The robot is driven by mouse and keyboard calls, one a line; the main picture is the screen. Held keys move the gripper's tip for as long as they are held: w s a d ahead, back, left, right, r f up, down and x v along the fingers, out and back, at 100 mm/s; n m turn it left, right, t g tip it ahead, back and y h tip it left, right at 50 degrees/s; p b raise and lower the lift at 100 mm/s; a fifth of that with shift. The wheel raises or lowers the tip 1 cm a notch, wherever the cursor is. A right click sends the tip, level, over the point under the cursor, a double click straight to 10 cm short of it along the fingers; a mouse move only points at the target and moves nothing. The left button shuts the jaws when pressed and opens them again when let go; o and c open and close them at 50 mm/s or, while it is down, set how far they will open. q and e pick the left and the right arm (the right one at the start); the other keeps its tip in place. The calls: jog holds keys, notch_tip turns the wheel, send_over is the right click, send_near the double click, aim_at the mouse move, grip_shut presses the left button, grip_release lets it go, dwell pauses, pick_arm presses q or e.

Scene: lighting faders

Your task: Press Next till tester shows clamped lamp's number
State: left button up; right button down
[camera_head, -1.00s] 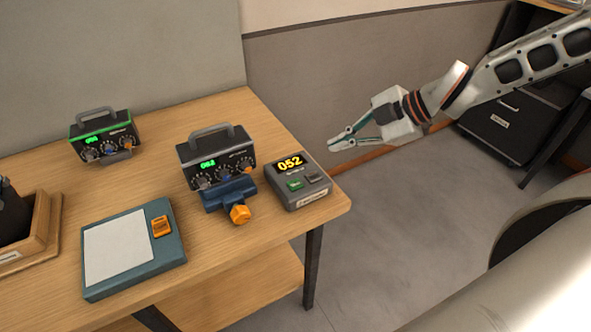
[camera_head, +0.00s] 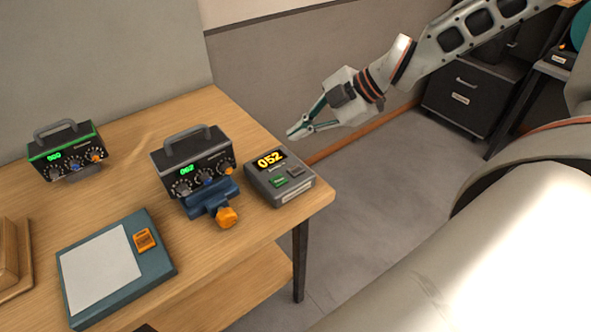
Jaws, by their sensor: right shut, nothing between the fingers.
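The tester (camera_head: 279,180) is a grey box at the table's right end. Its yellow display reads 052. A green button (camera_head: 279,182) and a dark button (camera_head: 296,172) sit below the display. A black lamp unit (camera_head: 190,155) with a handle sits in a blue clamp (camera_head: 212,198) with an orange knob (camera_head: 227,217). The lamp's small green digits are hard to read, perhaps 062. My right gripper (camera_head: 293,133) is shut and empty, above and behind the tester, apart from it. My left gripper is out of view.
A second lamp unit (camera_head: 60,152) with a green top edge stands at the back left. A teal pad (camera_head: 155,270) with a white sheet and orange switch (camera_head: 145,239) lies in front. A wooden tray (camera_head: 22,285) is at the left edge. Cabinets (camera_head: 465,95) stand behind right.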

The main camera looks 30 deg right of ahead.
aim_at(299, 171)
notch_tip(299, 171, down, 8)
jog(key=b, duration=0.5)
jog(key=shift+f+b, duration=0.25)
jog(key=shift+b, duration=0.1)
jog(key=shift+r, duration=0.1)
dwell(0.9)
jog(key=shift+f+b, duration=0.35)
jog(key=shift+f, duration=0.15)
jog(key=shift+f+b, duration=0.3)
dwell(0.7)
jog(key=shift+r, duration=0.1)
jog(key=shift+r+p, duration=0.4)
jog(key=shift+r, duration=0.25)
